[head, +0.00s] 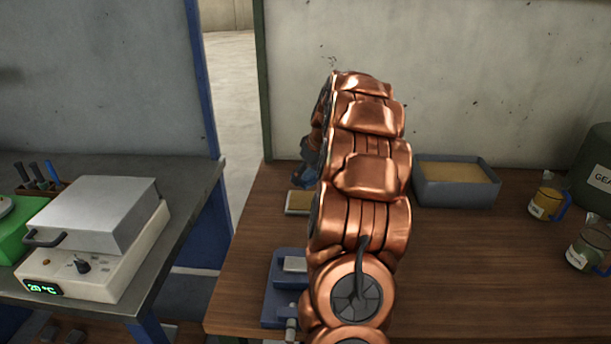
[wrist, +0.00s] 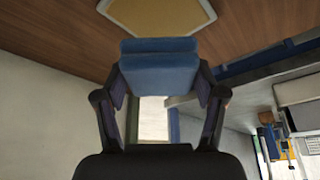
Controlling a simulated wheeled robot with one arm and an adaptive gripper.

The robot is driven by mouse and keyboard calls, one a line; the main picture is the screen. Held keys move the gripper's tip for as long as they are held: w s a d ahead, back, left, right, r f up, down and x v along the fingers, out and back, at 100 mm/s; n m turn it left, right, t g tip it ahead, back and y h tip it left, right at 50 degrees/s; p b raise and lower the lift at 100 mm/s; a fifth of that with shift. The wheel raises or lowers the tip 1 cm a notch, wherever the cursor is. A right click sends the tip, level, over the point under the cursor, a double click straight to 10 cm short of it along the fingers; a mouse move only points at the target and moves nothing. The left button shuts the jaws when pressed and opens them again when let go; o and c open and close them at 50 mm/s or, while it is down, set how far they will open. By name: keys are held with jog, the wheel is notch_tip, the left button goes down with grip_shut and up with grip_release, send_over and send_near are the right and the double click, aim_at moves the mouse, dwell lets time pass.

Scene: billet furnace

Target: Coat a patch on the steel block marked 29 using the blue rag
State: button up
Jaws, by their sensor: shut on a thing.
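My gripper (wrist: 161,88) is shut on the blue rag (wrist: 158,66), a folded pad held between its two fingers in the wrist view. In the head view the rag (head: 304,177) shows just left of my copper arm, which hides most of the gripper. It is held near a shallow tan-topped tray (head: 298,203) on the wooden table; the tray also shows ahead of the rag in the wrist view (wrist: 160,14). A small pale metal block (head: 295,264) sits on a blue vise-like fixture (head: 279,297), partly hidden by my arm. No number 29 is readable.
A grey tub (head: 456,194) with tan contents, a yellow mug (head: 545,205), a jug (head: 588,245) and a dark drum (head: 596,170) stand on the right of the table. A heater box (head: 95,240) stands on the left bench, across a gap. The table's middle right is clear.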

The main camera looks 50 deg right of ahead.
aim_at(303, 199)
jog(key=shift+f, duration=2.75)
jog(key=shift+a+f+b, duration=0.1)
jog(key=shift+f+b, duration=0.55)
jog(key=shift+f, duration=0.05)
dwell(1.6)
jog(key=shift+r, duration=3.65)
